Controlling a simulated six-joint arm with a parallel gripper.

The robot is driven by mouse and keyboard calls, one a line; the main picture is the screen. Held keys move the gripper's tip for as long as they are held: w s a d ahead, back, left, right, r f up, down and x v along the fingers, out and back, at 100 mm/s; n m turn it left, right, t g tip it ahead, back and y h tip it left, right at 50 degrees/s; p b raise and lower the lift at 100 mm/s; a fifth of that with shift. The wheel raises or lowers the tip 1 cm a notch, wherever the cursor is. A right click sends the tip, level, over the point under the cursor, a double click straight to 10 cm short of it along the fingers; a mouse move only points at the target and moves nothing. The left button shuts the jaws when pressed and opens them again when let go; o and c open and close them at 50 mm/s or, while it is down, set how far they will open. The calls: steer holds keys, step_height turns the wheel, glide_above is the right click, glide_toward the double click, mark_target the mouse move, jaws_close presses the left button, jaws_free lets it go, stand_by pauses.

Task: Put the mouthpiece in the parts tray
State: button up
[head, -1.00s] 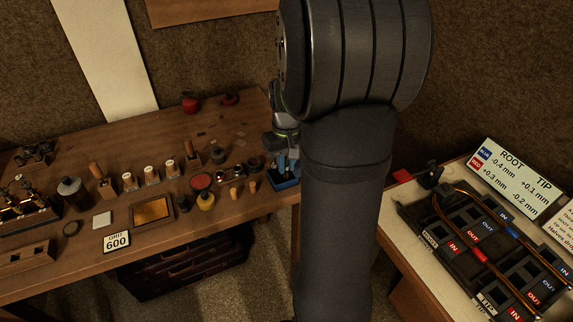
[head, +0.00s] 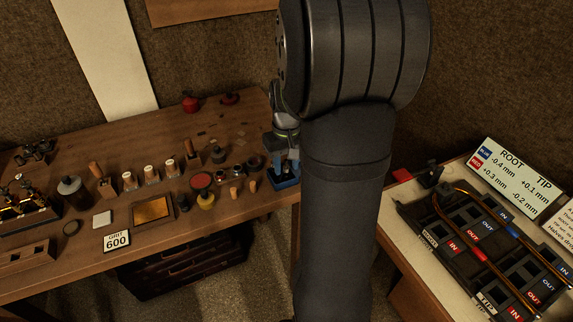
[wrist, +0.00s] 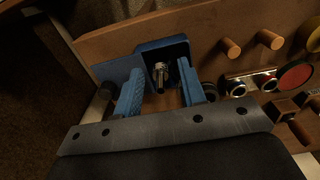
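The parts tray is the small blue tray (head: 287,184) at the right end of the workbench in the head view. It also shows in the wrist view (wrist: 150,47), beyond my fingers. The mouthpiece appears to be the small silver piece (wrist: 160,73) inside the tray, between my fingers in the wrist view. My gripper (wrist: 162,92) is open over the tray, with its two blue fingers spread and a gap on each side of the silver piece. In the head view my gripper (head: 284,158) is small and partly hidden by my arm.
Wooden pegs (wrist: 230,47), silver rings (wrist: 266,81) and a red disc (wrist: 294,76) stand close to the tray's right in the wrist view. The bench edge is near the tray. A side table (head: 395,222) with a black fixture stands at the right.

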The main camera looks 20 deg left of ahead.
step_height(320, 180, up, 12)
steer(key=shift+f, duration=0.2)
steer(key=shift+f, duration=0.1)
step_height(320, 180, down, 12)
steer(key=shift+f, duration=0.1)
steer(key=shift+r, duration=2)
steer(key=shift+f, duration=0.1)
